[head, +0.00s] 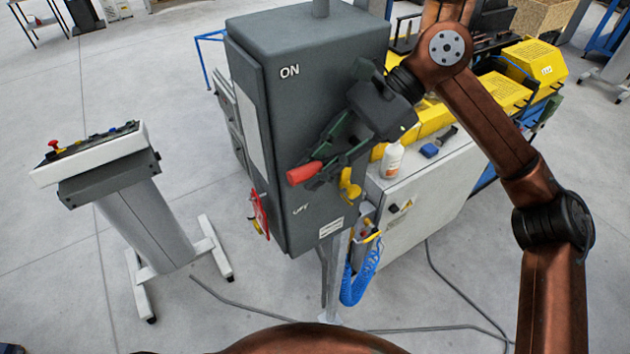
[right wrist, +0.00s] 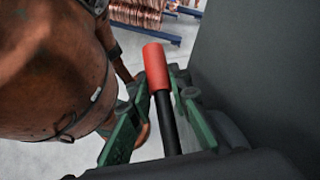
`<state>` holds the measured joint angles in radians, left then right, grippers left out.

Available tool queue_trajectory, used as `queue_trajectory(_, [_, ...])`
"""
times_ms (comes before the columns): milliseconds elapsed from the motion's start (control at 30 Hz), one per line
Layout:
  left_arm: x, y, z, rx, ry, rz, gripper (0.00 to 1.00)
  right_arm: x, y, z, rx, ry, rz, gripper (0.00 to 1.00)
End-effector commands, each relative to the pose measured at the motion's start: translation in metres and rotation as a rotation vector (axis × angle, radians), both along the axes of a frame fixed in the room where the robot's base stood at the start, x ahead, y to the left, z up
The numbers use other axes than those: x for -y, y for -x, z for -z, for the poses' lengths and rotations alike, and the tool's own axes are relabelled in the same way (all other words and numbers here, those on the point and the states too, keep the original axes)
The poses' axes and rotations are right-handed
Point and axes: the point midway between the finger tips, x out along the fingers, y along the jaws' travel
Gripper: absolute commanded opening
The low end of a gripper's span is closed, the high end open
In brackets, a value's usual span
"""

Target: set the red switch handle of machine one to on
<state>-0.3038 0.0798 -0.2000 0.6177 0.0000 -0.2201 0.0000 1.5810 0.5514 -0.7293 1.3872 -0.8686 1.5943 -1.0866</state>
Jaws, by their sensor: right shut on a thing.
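The red switch handle (head: 304,172) sticks out from the side of the grey switch box (head: 290,110), between the ON label above and the OFF label below. My right gripper (head: 328,165) is at the handle, its green fingers on either side of it. In the right wrist view the red grip (right wrist: 156,68) on its black rod runs between the fingers of my right gripper (right wrist: 155,105), which is shut on it. The handle's pivot is hidden behind the gripper. My left gripper is not in view.
A control console (head: 110,170) on a stand is at the left. A yellow machine (head: 500,90) and a grey cabinet (head: 425,195) with a white bottle (head: 392,160) stand behind the box to the right. Cables lie on the floor.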

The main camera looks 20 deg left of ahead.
Motion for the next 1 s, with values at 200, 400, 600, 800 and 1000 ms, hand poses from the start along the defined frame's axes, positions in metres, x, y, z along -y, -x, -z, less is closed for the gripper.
queue_trajectory(200, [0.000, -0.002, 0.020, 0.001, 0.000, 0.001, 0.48, 0.002, -0.003, -0.017, -0.156, -0.146, 0.002, 0.00])
queue_trajectory(400, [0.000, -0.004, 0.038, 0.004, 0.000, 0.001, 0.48, 0.006, -0.008, -0.034, -0.291, -0.270, 0.001, 0.00])
queue_trajectory(600, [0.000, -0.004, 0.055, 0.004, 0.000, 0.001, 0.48, 0.011, -0.013, -0.048, -0.405, -0.376, 0.001, 0.00])
queue_trajectory(800, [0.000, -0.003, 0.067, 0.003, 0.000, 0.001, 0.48, 0.015, -0.018, -0.058, -0.487, -0.451, -0.001, 0.00])
queue_trajectory(1000, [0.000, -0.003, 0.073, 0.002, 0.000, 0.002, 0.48, 0.018, -0.021, -0.064, -0.534, -0.493, 0.001, 0.00])
